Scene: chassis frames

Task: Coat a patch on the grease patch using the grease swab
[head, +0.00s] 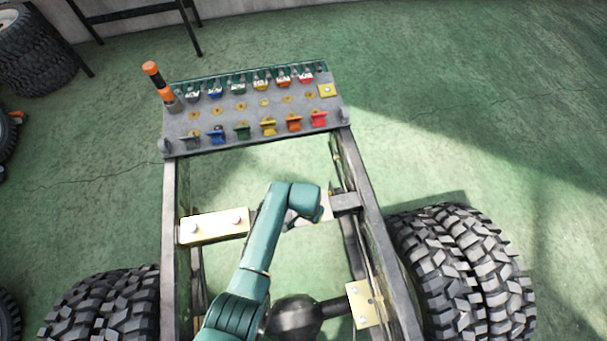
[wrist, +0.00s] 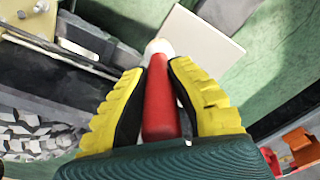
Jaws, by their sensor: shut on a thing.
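In the wrist view my gripper (wrist: 158,68) has its yellow-and-black fingers closed on the grease swab (wrist: 160,100). The swab has a red handle and a pale, rounded tip pointing away from my palm. A plain cream plate (wrist: 205,50), which looks like the grease patch, lies just beyond the tip and to its right. The tip overlaps the plate's left edge in the picture; I cannot tell whether they touch. No coating shows on the visible part of the plate. In the head view my wrist mostly hides the gripper, and the plate (head: 327,206) shows only as a pale sliver.
Chassis rails (head: 172,215) flank my arm, with tyres (head: 465,265) outside them. A bolted cream plate (head: 215,226) sits left and another (head: 365,305) lower right. A grey rack (head: 250,115) with coloured brackets and tools spans the far end. A dark ball-shaped housing (head: 295,316) lies near my arm.

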